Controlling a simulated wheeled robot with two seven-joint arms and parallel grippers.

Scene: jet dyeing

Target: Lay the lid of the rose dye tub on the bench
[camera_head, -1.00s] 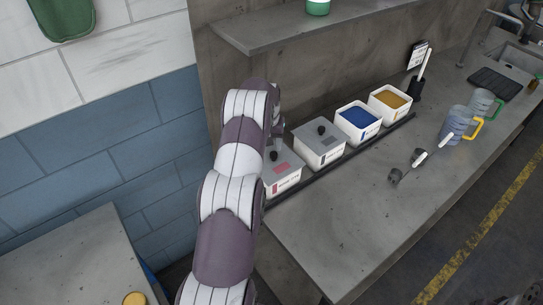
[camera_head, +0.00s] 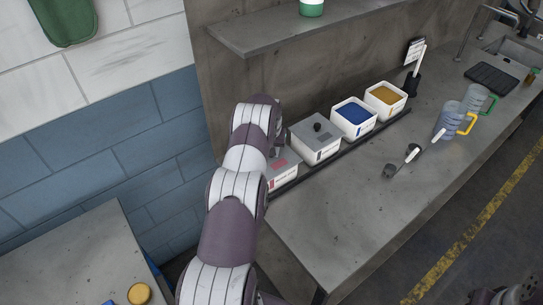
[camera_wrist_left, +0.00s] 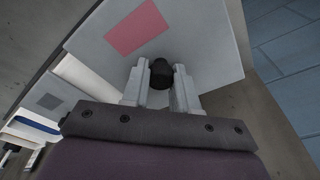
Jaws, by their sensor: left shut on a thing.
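The lid of the rose dye tub (camera_wrist_left: 205,40) is a grey plate with a rose patch and a black knob, seen close up in the left wrist view. My left gripper (camera_wrist_left: 160,82) is shut on the knob. In the head view the rose tub (camera_head: 284,181) is white and at the near left end of the row; my left arm hides the knob and the gripper. I cannot tell whether the lid is touching the tub or just above it. The bench (camera_head: 340,220) is grey.
A closed grey-lidded tub (camera_head: 316,141), an open blue tub (camera_head: 354,118) and an open ochre tub (camera_head: 386,98) follow along the row. The near bench top is clear. A shelf (camera_head: 300,32) overhangs the back.

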